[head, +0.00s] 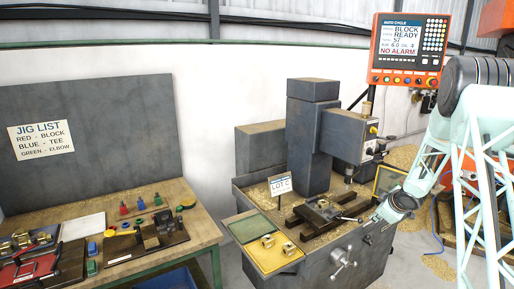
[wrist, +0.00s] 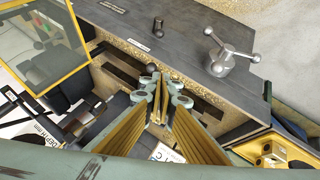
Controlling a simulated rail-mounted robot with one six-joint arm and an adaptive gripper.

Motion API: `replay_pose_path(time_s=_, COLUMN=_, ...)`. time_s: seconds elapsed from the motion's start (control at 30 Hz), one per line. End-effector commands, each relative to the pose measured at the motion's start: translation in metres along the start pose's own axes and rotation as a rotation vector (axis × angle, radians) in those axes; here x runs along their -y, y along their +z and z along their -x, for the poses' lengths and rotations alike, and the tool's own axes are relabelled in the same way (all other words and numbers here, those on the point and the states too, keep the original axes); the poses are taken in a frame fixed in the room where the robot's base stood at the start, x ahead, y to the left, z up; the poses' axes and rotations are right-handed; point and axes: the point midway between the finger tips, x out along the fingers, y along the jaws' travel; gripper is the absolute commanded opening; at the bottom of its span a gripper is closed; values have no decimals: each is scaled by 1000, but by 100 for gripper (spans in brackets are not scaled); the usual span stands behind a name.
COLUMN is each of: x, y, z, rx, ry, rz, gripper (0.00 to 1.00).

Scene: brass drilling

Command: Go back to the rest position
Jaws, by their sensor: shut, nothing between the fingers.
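My gripper (head: 373,219) is at the right front of the drilling machine (head: 313,130) in the head view, beside the machine's work table. In the wrist view its fingers (wrist: 162,90) are together and hold nothing. The fingers point toward the machine's front edge. A vise or jig (head: 320,212) with brass chips around it sits on the machine table, left of my gripper. My arm (head: 470,130) reaches in from the right.
A yellow tray (head: 268,262) with brass parts sits at the machine's left front. A three-armed handle (head: 342,262) sticks out in front; it also shows in the wrist view (wrist: 224,55). A yellow-framed guard (head: 388,181) stands behind my gripper. A bench (head: 190,215) holds jigs at left.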

Motion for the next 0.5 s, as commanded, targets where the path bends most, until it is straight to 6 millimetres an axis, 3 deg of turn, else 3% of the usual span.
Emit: replay_pose_path(time_s=0.5, x=-15, y=-40, z=92, rx=73, ry=75, rz=-75, gripper=0)
